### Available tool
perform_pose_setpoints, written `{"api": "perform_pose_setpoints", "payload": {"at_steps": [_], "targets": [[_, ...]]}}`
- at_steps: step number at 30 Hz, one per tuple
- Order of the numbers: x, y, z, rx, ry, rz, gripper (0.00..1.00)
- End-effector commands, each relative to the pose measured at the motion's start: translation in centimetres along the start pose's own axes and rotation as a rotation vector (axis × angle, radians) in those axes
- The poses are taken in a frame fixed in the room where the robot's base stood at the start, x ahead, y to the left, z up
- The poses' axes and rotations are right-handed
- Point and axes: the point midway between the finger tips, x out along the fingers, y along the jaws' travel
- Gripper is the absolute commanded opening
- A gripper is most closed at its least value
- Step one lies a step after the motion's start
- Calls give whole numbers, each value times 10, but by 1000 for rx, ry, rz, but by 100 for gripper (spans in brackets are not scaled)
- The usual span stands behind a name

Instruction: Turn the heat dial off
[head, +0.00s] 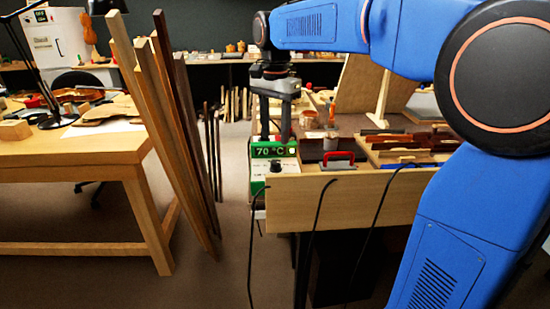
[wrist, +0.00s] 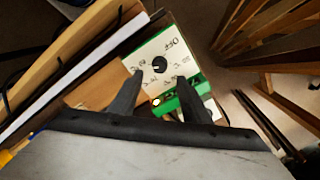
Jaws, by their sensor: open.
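The heat dial (wrist: 159,64) is a small black knob on the white face of a green control box (wrist: 199,86). The face carries the word Off and other marks; the dial's pointer is too small to read. In the head view the dial (head: 276,166) sits below a green display (head: 273,149) reading 70 °C. My gripper (head: 275,138) is open, pointing down above the box. In the wrist view its two dark fingers (wrist: 161,78) are apart and empty, with their tips near either side of the dial. I cannot tell their height above it.
Wooden pieces lie farther right. Black cables hang over the bench front. Tall wood strips (head: 170,130) lean at the left, by a wooden table (head: 75,150).

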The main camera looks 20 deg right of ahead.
Motion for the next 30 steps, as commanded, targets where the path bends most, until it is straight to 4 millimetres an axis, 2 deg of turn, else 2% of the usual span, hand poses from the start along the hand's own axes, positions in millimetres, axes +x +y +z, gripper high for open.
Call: {"api": "perform_pose_setpoints", "payload": {"at_steps": [9, 15, 21, 28, 29, 30], "targets": [[56, 0, 0, 0, -1, 1, 43], [79, 0, 0, 0, 0, 1, 43], [87, 0, 0, 0, 0, -1, 43], [88, 0, 0, 0, 0, -1, 43], [88, 0, 0, 0, 0, -1, 41], [88, 0, 0, 0, 0, -1, 31]]}}
